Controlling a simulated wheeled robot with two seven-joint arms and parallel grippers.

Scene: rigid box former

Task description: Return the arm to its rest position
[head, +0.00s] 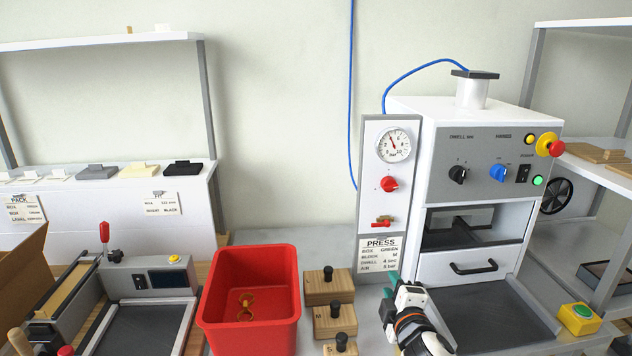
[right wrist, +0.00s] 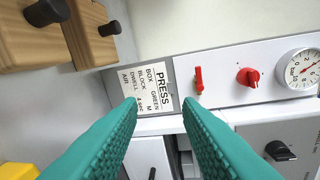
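My right gripper (head: 390,287) is in front of the press (head: 480,130), just below its PRESS label card and left of the drawer with the black handle. In the right wrist view its two teal fingers (right wrist: 163,112) are spread apart with nothing between them, and the label card (right wrist: 150,88) and the red valve (right wrist: 198,80) show beyond them. My left gripper is not in the head view.
A red bin (head: 250,300) with an orange-yellow item inside stands left of several wooden blocks with black knobs (head: 328,287). A sealer-like machine (head: 150,280) is at the left. A yellow box with a green button (head: 579,318) sits at the right.

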